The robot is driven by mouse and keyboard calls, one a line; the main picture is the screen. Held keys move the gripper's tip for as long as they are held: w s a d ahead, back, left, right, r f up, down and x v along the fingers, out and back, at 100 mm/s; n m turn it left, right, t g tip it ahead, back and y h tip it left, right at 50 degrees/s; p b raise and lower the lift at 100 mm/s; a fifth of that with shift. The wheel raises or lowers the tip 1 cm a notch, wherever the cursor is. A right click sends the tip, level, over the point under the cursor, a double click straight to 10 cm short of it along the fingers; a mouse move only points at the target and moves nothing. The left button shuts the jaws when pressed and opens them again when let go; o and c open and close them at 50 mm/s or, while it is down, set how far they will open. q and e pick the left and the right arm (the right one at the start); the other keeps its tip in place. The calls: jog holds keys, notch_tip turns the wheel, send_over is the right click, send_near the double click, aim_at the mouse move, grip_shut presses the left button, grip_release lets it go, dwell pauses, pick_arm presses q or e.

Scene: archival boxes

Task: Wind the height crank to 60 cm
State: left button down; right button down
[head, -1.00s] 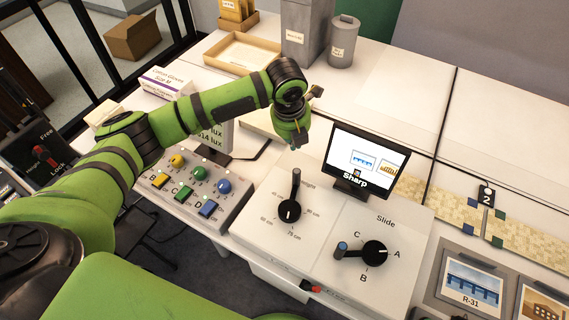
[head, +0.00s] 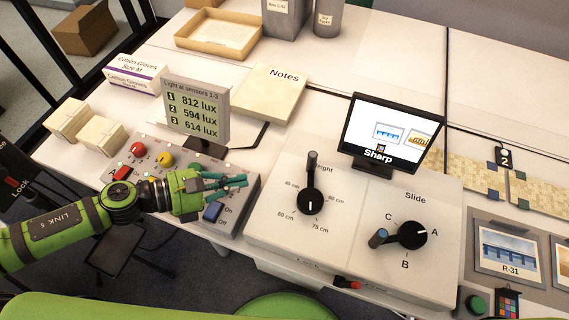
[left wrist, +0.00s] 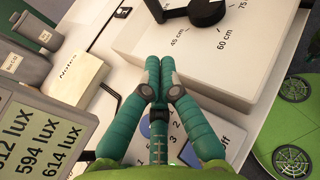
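The height crank (head: 310,201) is a black knob on the white panel, with a black handle (head: 312,162) standing at its far side under the partly hidden "Height" label. Marks around it include 60 cm (head: 286,214) at lower left and 75 cm at lower right. A short white line on the knob points toward the panel's front. My left gripper (head: 242,181) is left of the crank, above the light-button panel, apart from the crank. In the left wrist view its fingers (left wrist: 160,65) lie together with nothing between them; the crank knob (left wrist: 207,11) is at the top edge. My right gripper is not seen.
The Slide knob (head: 412,235) is right of the crank. A screen reading "Sharp" (head: 388,133) stands behind. The lux display (head: 194,108) and Notes pad (head: 270,92) are behind my left gripper. The button panel (head: 245,205) lies under it.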

aim_at(308, 164)
pick_arm(q)
jog(key=p+x, duration=0.1)
jog(key=x, duration=0.3)
jog(key=p+x, duration=0.2)
jog(key=x, duration=0.2)
jog(key=r+p+x, duration=0.1)
jog(key=p+x, duration=0.1)
jog(key=x, duration=0.2)
jog(key=shift+w+d, duration=0.25)
jog(key=shift+d, duration=0.3)
jog(key=shift+w+d+f+p, duration=0.2)
jog(key=shift+d+p, duration=0.1)
jog(key=shift+d, duration=0.05)
